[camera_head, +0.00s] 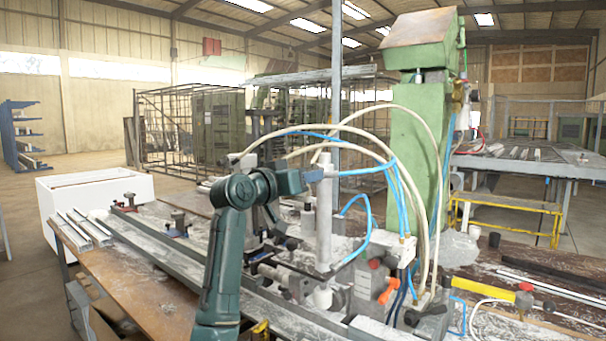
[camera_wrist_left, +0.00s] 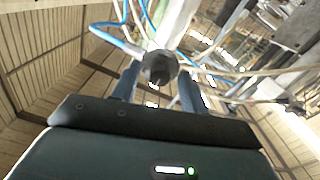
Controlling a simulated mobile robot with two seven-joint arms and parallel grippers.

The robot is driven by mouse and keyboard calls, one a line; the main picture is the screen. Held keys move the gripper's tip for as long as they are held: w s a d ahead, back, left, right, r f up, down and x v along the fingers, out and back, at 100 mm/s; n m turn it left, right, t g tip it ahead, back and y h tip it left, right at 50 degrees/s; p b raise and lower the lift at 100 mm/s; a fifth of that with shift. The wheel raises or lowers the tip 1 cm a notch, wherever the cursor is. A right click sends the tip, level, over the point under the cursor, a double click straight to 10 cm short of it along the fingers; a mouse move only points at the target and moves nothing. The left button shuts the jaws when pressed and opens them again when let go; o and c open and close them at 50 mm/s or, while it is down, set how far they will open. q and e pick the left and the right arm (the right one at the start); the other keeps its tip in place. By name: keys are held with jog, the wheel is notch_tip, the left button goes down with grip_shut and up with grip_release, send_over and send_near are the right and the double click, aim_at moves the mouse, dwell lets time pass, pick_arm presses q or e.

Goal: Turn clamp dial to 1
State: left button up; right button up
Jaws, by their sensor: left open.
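My left gripper (camera_head: 290,187) is beside the upper part of a white upright cylinder (camera_head: 325,215) on the clamp bench. In the left wrist view the two dark blue fingers are apart, with a dark round knob (camera_wrist_left: 158,67) showing between their tips. The knob sits at the end of a pale cylinder (camera_wrist_left: 178,22). I cannot tell whether the fingers touch it. No number or pointer of a clamp dial is readable in either view, and I cannot tell for certain that this knob is the dial.
White and blue hoses (camera_head: 352,133) arch around the cylinder to a green machine column (camera_head: 412,150). Metal profiles (camera_head: 85,227) lie on the bench at left, by a white box (camera_head: 95,195). A yellow-and-black tool (camera_head: 500,292) lies at right. A wire cage stands behind.

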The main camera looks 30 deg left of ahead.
pick_arm(q)
grip_shut()
dwell(0.5)
jog(key=shift+n, duration=0.4)
jog(key=n, duration=1)
jog(key=shift+n, duration=0.7)
grip_release()
